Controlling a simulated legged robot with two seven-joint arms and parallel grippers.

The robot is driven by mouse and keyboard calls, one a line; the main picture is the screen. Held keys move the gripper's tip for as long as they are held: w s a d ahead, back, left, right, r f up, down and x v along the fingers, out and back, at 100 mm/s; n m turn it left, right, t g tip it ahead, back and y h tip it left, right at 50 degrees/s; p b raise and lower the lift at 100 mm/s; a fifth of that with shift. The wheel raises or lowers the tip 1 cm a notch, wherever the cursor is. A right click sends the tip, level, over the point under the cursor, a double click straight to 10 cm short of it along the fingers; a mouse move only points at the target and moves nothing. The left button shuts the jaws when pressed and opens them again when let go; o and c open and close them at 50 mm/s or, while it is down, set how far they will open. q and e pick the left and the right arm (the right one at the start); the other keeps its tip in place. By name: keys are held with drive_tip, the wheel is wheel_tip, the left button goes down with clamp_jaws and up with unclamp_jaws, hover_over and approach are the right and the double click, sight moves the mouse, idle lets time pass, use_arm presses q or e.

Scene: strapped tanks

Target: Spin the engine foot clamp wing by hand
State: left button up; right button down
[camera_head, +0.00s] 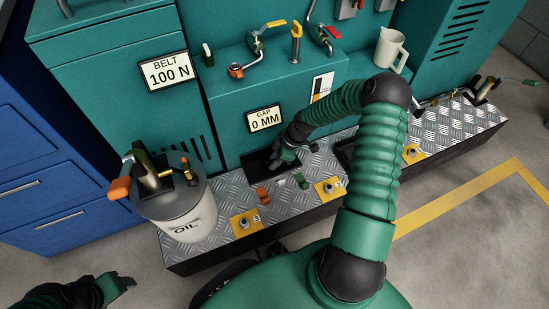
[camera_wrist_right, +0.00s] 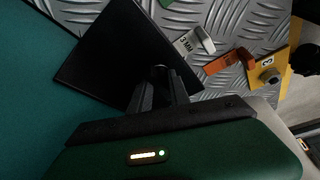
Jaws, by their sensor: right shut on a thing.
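My right gripper (camera_head: 284,158) reaches down to the checkered deck, just below the "GAP 0 MM" sign (camera_head: 265,119). In the right wrist view its two dark fingers (camera_wrist_right: 160,82) are shut on a small dark thing over a black plate (camera_wrist_right: 117,58). I take this thing for the clamp wing; the fingers hide most of it, so I cannot tell its turn. My left gripper (camera_head: 118,285) is at the lower left, apart from everything; I cannot tell whether it is open.
An oil drum (camera_head: 190,225) with a pump stands at the deck's left end. Numbered yellow foot plates with bolts (camera_head: 244,223), an orange piece (camera_head: 263,194) and a green piece (camera_head: 301,181) lie on the deck. A beige jug (camera_head: 390,50) stands behind. The floor at right is free.

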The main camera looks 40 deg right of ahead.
drive_tip(key=m+h+p, duration=0.1)
drive_tip(key=m+p, duration=0.2)
drive_tip(key=m+h+p, duration=0.1)
drive_tip(key=m+p, duration=0.2)
drive_tip(key=m+t+h+p, duration=0.1)
drive_tip(key=m+p, duration=0.1)
drive_tip(key=p, duration=0.2)
drive_tip(key=shift+s+a+r+m, duration=0.15)
drive_tip(key=shift+r+m, duration=0.15)
drive_tip(key=shift+m, duration=0.1)
drive_tip(key=m+h+p, duration=0.2)
drive_tip(key=m+p, duration=0.1)
drive_tip(key=m, duration=0.1)
drive_tip(key=shift+a, duration=0.1)
drive_tip(key=shift+f+m+g+h+p, duration=0.15)
drive_tip(key=shift+m+h+p, duration=0.25)
drive_tip(key=shift+m, duration=0.7)
drive_tip(key=shift+f+m+g+h+p, duration=0.15)
drive_tip(key=shift+m+p, duration=0.4)
drive_tip(key=shift+m, duration=0.55)
drive_tip(key=c, duration=1.2)
unclamp_jaws()
drive_tip(key=shift+a, duration=0.15)
